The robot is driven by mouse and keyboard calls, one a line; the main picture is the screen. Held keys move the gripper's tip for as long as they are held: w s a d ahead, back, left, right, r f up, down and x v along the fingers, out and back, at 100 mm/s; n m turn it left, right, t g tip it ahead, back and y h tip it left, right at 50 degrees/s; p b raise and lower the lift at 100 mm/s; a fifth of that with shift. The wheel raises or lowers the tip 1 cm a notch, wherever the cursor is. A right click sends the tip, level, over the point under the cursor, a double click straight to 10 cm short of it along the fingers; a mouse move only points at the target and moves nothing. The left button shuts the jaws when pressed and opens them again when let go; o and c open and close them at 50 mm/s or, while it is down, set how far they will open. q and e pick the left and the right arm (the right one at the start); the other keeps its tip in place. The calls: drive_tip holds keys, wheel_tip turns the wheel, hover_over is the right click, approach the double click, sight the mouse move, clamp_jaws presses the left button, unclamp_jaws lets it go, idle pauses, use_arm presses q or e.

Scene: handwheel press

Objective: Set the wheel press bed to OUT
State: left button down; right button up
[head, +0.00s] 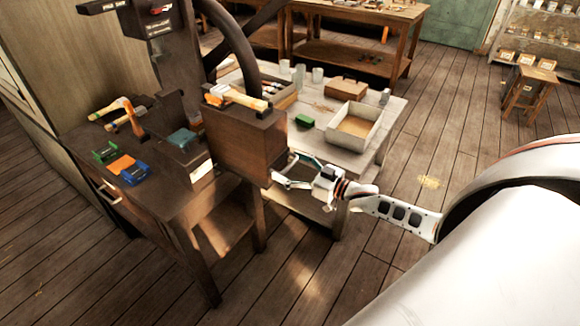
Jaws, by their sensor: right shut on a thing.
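The dark wheel press stands at the upper left of the head view, with its curved handwheel (236,48) partly cut off by the top edge. A brown block (235,142) stands in front of it at the end of the dark bench; I cannot tell for sure whether it is the press bed. My right gripper (283,171) reaches in from the right and is shut at the block's lower right edge. The part between its fingers is too small and hidden to make out. No OUT mark is legible. My left gripper is out of view.
Another hammer (128,114) and a green-and-blue item with an orange middle (122,164) are on the dark bench (160,208). A pale table behind holds an open tray (382,122) and cups. Wooden floor is clear at the front.

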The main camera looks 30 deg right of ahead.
drive_tip(key=shift+d, duration=0.2)
drive_tip(key=o, duration=1.3)
drive_tip(key=shift+s, duration=0.25)
drive_tip(key=v, duration=1.2)
drive_tip(key=shift+d, duration=0.1)
drive_tip(key=s+a+f+g+h, duration=0.1)
drive_tip(key=s+a+f+g, duration=0.1)
drive_tip(key=s+a+f, duration=0.3)
drive_tip(key=s+a+f+g+h, duration=0.1)
drive_tip(key=s+a+f, duration=0.4)
drive_tip(key=a, duration=0.7)
drive_tip(key=s+a+f+g+h, duration=0.2)
drive_tip(key=s+a+f, duration=0.3)
drive_tip(key=a, duration=0.4)
drive_tip(key=shift+s+g, duration=0.4)
drive_tip(key=shift+s, duration=0.45)
